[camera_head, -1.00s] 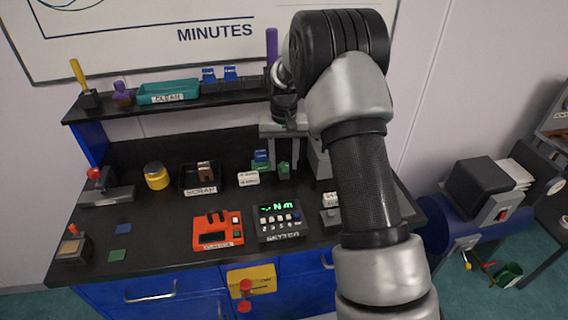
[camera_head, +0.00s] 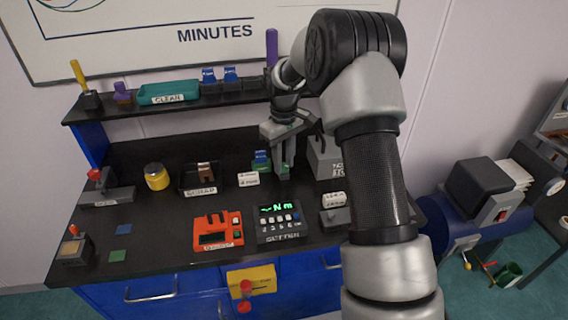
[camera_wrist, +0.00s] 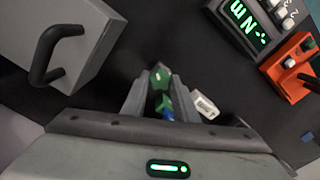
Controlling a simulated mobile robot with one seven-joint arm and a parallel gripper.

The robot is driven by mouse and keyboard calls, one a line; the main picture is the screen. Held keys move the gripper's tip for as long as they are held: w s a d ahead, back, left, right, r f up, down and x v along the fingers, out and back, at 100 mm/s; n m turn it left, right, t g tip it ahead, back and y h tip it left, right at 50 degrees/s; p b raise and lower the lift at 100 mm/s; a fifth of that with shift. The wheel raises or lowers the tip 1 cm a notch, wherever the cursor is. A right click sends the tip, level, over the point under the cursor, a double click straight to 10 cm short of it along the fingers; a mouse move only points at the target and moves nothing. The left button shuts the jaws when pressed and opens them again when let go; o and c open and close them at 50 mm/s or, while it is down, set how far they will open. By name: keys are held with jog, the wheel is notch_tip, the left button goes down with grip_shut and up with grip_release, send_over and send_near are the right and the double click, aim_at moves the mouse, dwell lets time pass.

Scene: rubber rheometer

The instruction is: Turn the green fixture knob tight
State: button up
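The green fixture knob (camera_wrist: 160,76) shows in the wrist view between the tips of my gripper's two fingers (camera_wrist: 158,88). The fingers stand apart on either side of it with small gaps, and I cannot tell whether either touches it. A fixture (camera_head: 261,167) with a green lower part and a blue top stands just left of my gripper (camera_head: 283,173) in the head view. The fixture's blue and green parts also show between the fingers in the wrist view (camera_wrist: 166,110). In the head view my gripper hides the knob.
A grey box (camera_head: 325,158) with a dark handle (camera_wrist: 52,50) stands close to the right of my gripper in the head view. A white label block (camera_head: 249,179), a lit torque display (camera_head: 279,219) and a red-orange device (camera_head: 217,231) are nearby. The shelf (camera_head: 180,107) runs behind.

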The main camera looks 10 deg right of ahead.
jog(key=m, duration=0.4)
jog(key=shift+m, duration=0.3)
jog(key=m, duration=0.4)
jog(key=shift+m, duration=0.3)
jog(key=m, duration=0.4)
jog(key=shift+m, duration=0.3)
